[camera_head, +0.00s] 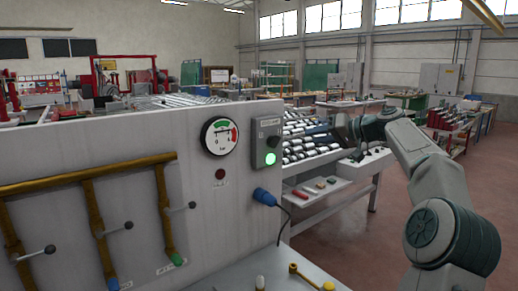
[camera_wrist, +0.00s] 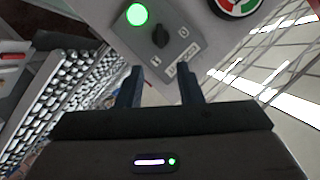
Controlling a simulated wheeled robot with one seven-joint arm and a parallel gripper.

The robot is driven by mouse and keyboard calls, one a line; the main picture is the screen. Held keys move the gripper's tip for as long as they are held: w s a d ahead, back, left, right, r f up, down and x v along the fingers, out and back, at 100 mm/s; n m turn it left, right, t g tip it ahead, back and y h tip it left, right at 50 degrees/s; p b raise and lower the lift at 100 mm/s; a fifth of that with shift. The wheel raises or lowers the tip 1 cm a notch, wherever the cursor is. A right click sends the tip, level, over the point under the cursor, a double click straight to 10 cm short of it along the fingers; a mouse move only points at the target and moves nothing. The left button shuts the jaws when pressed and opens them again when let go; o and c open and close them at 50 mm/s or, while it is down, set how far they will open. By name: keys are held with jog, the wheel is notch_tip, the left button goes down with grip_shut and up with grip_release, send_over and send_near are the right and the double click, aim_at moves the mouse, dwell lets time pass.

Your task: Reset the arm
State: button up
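My arm comes in from the right in the head view, with my gripper (camera_head: 338,130) held in the air to the right of a grey control box (camera_head: 267,152). In the wrist view my gripper (camera_wrist: 160,82) shows two dark fingers apart, with nothing between them. Past the fingertips is the control box (camera_wrist: 190,48), seen turned around, with a black rotary knob (camera_wrist: 160,37), a label plate and a lit green lamp (camera_wrist: 137,14). A gap seems to lie between fingertips and box, but its size is unclear.
The pale panel (camera_head: 110,150) carries a pressure gauge (camera_head: 220,136), brass pipes (camera_head: 90,178) with several lever valves, and a blue plug (camera_head: 265,197). A roller table (camera_head: 310,140) stands behind my gripper. Open floor (camera_head: 392,200) shows near my arm.

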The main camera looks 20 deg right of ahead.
jog(key=s+a+f+g+h, duration=0.1)
jog(key=s+a+f+g, duration=0.1)
jog(key=a+f, duration=0.35)
jog(key=s+a+f+n+g+h, duration=0.1)
jog(key=s+a+f+g+h, duration=0.1)
jog(key=a, duration=0.7)
jog(key=s+a+f+g+h, duration=0.1)
jog(key=s+a+f+g, duration=0.1)
jog(key=a+f, duration=0.35)
jog(key=s+a+f+g+h, duration=0.1)
jog(key=s+f, duration=0.4)
jog(key=s, duration=0.5)
jog(key=s+a+f+h, duration=0.1)
jog(key=s+f, duration=0.4)
jog(key=s, duration=0.5)
jog(key=s+a+f+g+h, duration=0.1)
jog(key=s+f, duration=0.3)
jog(key=s, duration=0.7)
jog(key=shift+a+f+g+h, duration=0.35)
jog(key=shift+a+h, duration=0.2)
jog(key=shift+h, duration=0.35)
jog(key=shift+s, duration=0.15)
